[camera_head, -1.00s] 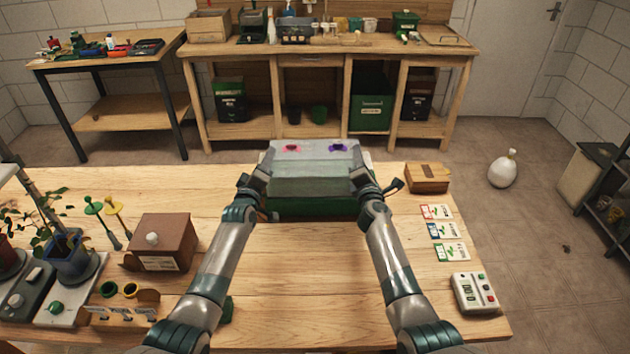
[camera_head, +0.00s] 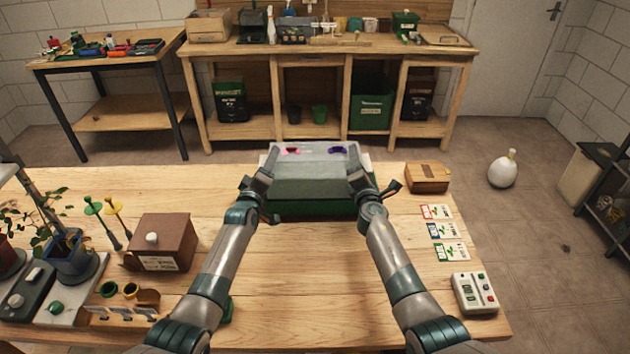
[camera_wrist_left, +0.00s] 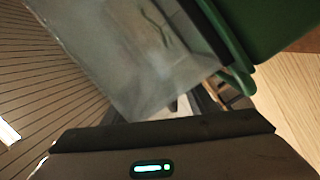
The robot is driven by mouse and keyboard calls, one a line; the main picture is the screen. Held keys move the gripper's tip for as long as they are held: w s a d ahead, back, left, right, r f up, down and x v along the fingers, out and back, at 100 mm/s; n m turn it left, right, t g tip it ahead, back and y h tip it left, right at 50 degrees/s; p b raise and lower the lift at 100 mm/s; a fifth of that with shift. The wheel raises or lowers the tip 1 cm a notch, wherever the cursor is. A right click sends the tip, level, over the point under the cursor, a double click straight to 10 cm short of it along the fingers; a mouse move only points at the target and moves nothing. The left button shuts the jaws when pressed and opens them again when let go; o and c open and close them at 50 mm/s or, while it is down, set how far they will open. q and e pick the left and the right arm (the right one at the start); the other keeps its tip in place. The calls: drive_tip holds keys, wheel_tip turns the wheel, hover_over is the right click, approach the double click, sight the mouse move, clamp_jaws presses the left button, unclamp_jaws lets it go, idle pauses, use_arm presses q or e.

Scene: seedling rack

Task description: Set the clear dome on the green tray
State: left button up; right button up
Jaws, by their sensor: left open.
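The clear dome (camera_head: 312,184) is a pale, see-through box with pink and purple marks on top. In the head view it is over the green tray (camera_head: 312,211), whose front wall shows as a strip below it. It looks level and low on the tray; I cannot tell whether its rim is fully seated. My left gripper (camera_head: 264,174) is at the dome's left side, open. The left wrist view shows the dome (camera_wrist_left: 125,45) close up beside the tray (camera_wrist_left: 270,25). My right gripper (camera_head: 356,176) is at the dome's right side; its fingers are unclear.
A brown box (camera_head: 163,242) with a white knob, potted plants and small tools fill the table's left. A wooden box (camera_head: 428,178), seed packets (camera_head: 441,230) and a timer (camera_head: 475,292) stand on the right. The table in front of the tray is clear.

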use_arm(q)
drive_tip(key=shift+a+r, duration=0.1)
drive_tip(key=shift+a, duration=0.05)
use_arm(e)
drive_tip(key=shift+d, duration=0.15)
use_arm(q)
drive_tip(key=s+a, duration=0.2)
drive_tip(key=s, duration=0.9)
drive_tip(key=shift+s, duration=0.4)
drive_tip(key=shift+a, duration=0.15)
use_arm(e)
drive_tip(key=shift+s, duration=0.15)
drive_tip(key=s, duration=1.1)
drive_tip(key=shift+s, duration=0.35)
drive_tip(key=shift+r, duration=0.15)
